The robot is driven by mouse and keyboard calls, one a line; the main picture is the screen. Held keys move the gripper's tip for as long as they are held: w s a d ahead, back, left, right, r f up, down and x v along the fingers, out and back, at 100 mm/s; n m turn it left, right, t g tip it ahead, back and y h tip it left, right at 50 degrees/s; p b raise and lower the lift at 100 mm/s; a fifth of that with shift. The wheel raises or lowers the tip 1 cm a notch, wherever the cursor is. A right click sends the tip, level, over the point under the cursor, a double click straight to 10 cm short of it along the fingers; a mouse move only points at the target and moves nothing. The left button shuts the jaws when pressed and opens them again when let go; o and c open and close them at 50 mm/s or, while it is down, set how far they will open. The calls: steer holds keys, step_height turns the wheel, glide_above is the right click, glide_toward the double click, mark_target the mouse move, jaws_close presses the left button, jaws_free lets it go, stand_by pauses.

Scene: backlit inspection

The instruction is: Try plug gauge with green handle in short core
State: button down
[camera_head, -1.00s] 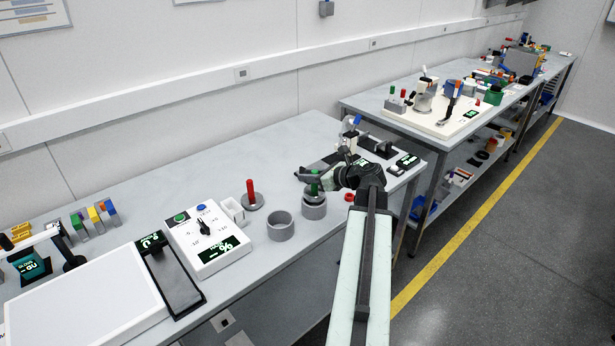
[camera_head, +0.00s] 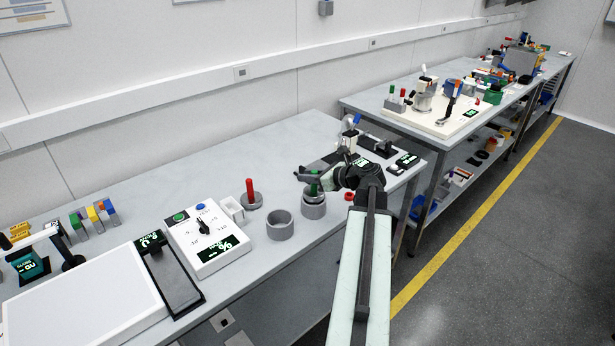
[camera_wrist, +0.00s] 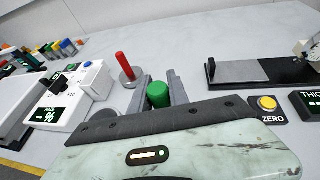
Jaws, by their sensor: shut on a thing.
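My gripper (camera_head: 314,181) is shut on the green handle (camera_head: 314,190) of a plug gauge, which is held upright. In the wrist view the green handle (camera_wrist: 158,95) stands between the two grey fingers (camera_wrist: 160,88). Below it in the head view is a grey round core (camera_head: 314,209). The gauge's lower end is at this core's top; I cannot tell how deep it sits. A second grey hollow core (camera_head: 280,226) stands open and empty to the left. I cannot tell for sure which core is the short one.
A red-handled plug gauge (camera_head: 251,196) stands behind the cores.

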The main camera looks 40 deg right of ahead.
steer(key=shift+f+b, duration=0.5)
steer(key=shift+f, duration=0.05)
steer(key=shift+r, duration=0.1)
stand_by(0.8)
steer(key=shift+r+p, duration=1.8)
steer(key=shift+p, duration=0.1)
steer(key=shift+r, duration=0.1)
step_height(320, 180, up, 5)
steer(key=p, duration=0.5)
